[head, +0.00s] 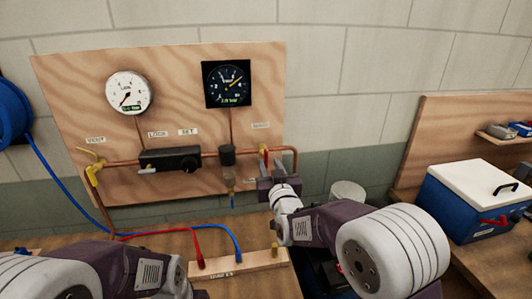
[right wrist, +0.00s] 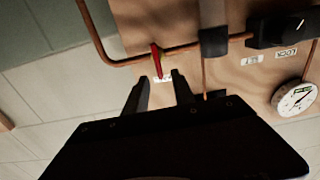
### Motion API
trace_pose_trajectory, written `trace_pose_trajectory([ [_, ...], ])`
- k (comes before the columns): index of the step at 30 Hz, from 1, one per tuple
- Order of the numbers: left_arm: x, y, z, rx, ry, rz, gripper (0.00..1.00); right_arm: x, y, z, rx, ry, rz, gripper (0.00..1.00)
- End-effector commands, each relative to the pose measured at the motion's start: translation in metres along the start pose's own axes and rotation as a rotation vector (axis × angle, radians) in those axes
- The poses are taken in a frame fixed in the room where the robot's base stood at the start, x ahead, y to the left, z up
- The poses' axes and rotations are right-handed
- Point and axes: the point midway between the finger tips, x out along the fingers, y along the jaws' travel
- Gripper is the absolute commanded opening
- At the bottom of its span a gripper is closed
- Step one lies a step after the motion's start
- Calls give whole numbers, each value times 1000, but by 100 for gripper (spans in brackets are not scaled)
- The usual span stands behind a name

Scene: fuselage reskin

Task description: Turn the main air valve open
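The main air valve is on the copper pipe at the right side of the wooden panel (head: 200,75). Its red lever (right wrist: 157,62) stands across the pipe, its tip over a small label. In the head view the valve (head: 264,153) is small, just above my right gripper (head: 272,184). In the right wrist view my right gripper (right wrist: 160,93) is open, a finger on each side below the lever's tip. The lever lines up with the gap; I cannot tell whether they touch. My left arm shows at the lower left, its gripper out of the frame.
A white gauge (head: 129,93) and a black gauge (head: 227,84) hang on the panel above a black regulator (head: 170,160). Red and blue hoses run to a wooden block (head: 240,264) on the bench. A blue-and-white cooler (head: 475,195) stands at right.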

Motion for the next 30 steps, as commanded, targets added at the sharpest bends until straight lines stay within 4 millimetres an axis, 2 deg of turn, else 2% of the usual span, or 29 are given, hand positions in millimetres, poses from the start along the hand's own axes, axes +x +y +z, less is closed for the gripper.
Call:
trace_pose_trajectory([
  [3, -13, 0, -2, 0, 1, 0, 36, 26, 0, -4, -1, -1, 0, 31],
  [9, -22, 0, -3, 0, 1, 0, 36, 57, 0, -2, 0, -1, 0, 31],
  [19, -22, 0, -2, 0, 0, 0, 36, 65, 0, 0, 0, 0, 0, 31],
  [20, -22, 0, -2, 0, 0, 0, 36, 64, 0, 0, 0, 0, 0, 28],
  [23, -22, 0, -2, 0, 1, 0, 36, 64, 0, 0, 0, 0, 0, 0],
  [30, -22, 0, -2, 0, 1, 0, 36, 64, 0, -1, -3, 0, 0, 0],
])
